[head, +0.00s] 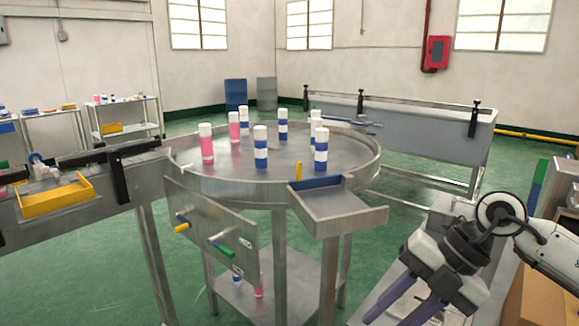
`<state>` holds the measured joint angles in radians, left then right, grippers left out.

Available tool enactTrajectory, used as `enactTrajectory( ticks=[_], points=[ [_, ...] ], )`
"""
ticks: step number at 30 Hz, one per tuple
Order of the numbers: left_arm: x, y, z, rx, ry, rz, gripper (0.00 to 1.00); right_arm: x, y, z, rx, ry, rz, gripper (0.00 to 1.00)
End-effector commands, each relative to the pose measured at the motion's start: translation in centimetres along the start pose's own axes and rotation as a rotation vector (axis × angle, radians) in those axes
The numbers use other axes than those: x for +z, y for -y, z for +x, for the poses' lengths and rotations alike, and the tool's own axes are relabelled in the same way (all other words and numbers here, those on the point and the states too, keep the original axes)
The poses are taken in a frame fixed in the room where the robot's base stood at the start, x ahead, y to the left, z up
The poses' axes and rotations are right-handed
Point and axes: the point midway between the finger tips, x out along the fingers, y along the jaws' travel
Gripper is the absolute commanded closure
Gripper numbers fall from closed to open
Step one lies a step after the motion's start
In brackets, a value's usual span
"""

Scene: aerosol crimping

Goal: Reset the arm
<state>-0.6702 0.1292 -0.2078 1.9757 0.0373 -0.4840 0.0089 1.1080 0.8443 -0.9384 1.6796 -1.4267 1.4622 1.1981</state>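My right gripper (388,316) is at the lower right, at the end of my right arm, and points down and to the left. Its two dark purple fingers are apart with nothing visible between them. The tip of the nearer finger is cut off by the bottom edge. It is in front of the round metal table (225,183) and to the right of its legs, touching nothing that I can see. My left arm and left gripper are not in view.
Several pink or blue-and-white cans (261,148) stand on the round table. A metal chute (340,212) juts from its front right. A conveyor with a yellow tray (56,198) is at left. A cardboard box (538,300) is at the lower right.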

Motion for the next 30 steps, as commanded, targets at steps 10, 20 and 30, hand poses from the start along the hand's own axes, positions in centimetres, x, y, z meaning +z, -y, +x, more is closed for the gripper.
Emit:
enactTrajectory(
  ticks=[10, 20, 30],
  points=[
    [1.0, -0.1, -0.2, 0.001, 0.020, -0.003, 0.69, -11.4, -11.0, 7.2, 0.765, -0.436, 0.055, 0.71],
    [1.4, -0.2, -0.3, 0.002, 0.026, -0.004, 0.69, -4.4, -8.5, 8.1, 1.416, -0.309, 0.830, 0.71],
    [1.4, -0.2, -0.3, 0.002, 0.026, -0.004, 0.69, -2.5, 12.9, 20.6, 1.240, 0.124, 1.759, 0.71]
  ],
)
